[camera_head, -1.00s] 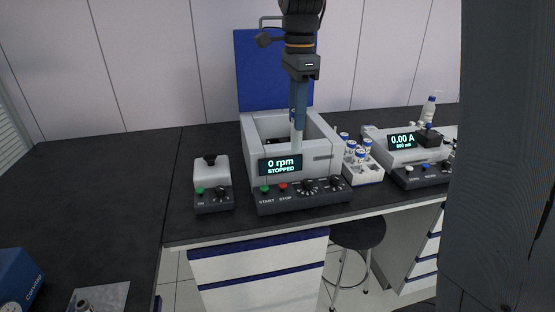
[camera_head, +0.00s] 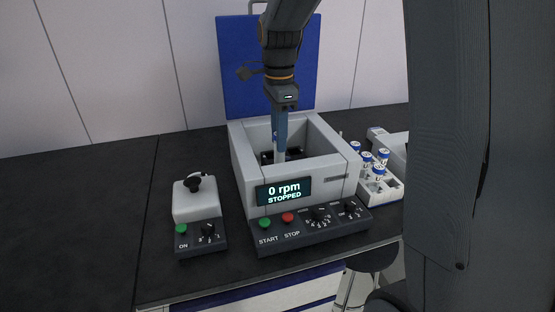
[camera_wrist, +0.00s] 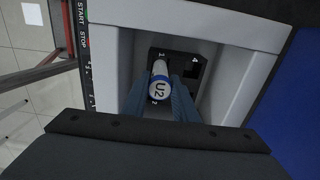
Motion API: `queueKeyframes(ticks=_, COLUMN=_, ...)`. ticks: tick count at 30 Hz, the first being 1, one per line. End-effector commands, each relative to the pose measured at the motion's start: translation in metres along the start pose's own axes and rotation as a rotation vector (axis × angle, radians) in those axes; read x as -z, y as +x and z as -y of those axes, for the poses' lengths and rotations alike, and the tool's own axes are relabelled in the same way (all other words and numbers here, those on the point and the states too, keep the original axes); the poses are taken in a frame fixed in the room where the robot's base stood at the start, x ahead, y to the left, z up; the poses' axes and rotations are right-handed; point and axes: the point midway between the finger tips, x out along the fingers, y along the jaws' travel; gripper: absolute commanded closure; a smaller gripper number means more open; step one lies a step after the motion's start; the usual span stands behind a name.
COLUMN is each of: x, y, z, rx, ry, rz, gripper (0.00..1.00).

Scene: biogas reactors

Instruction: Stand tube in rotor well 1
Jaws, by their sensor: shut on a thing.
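The tube (camera_wrist: 158,84), with a white cap marked U2 and a blue ring, is between the fingers of my gripper (camera_wrist: 160,98) in the wrist view. My gripper (camera_head: 280,152) is shut on it and points down into the open centrifuge (camera_head: 243,165). The black rotor (camera_wrist: 190,68) lies in the chamber below, with the numbers 1, 2 and 4 showing. The tube covers part of the rotor beside the mark 1. I cannot tell whether its lower end is inside well 1. In the head view the tube is mostly hidden by the fingers and the chamber wall.
The blue centrifuge lid (camera_head: 235,75) stands open behind. The display reads 0 rpm, stopped. A small mixer (camera_head: 196,198) stands to the left. A white rack (camera_head: 385,191) with several blue-capped tubes is at the right. My own dark body blocks the right side.

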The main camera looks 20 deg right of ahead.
Motion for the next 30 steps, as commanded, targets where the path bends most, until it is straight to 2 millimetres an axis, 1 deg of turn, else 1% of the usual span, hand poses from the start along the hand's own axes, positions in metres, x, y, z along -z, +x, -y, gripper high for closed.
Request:
queueKeyframes(ticks=1, x=0.000, y=0.007, z=-0.001, rx=-0.003, ry=0.000, rz=0.000, gripper=0.96)
queueKeyframes(ticks=3, x=0.000, y=0.014, z=-0.001, rx=-0.001, ry=0.000, rz=0.000, gripper=0.96)
queueKeyframes(ticks=8, x=-0.001, y=0.025, z=-0.001, rx=-0.002, ry=-0.002, rz=0.000, gripper=0.96)
queueKeyframes(ticks=15, x=-0.002, y=0.054, z=-0.001, rx=-0.002, ry=-0.004, rz=0.000, gripper=0.96)
queueKeyframes(ticks=26, x=-0.003, y=0.058, z=0.000, rx=0.000, ry=-0.005, rz=0.000, gripper=0.96)
queueKeyframes(ticks=27, x=-0.003, y=0.059, z=0.000, rx=0.000, ry=-0.005, rz=0.000, gripper=0.73)
queueKeyframes(ticks=29, x=-0.003, y=0.059, z=0.000, rx=0.000, ry=-0.005, rz=0.000, gripper=0.62)
queueKeyframes(ticks=30, x=-0.003, y=0.059, z=0.000, rx=0.000, ry=-0.005, rz=0.000, gripper=0.56)
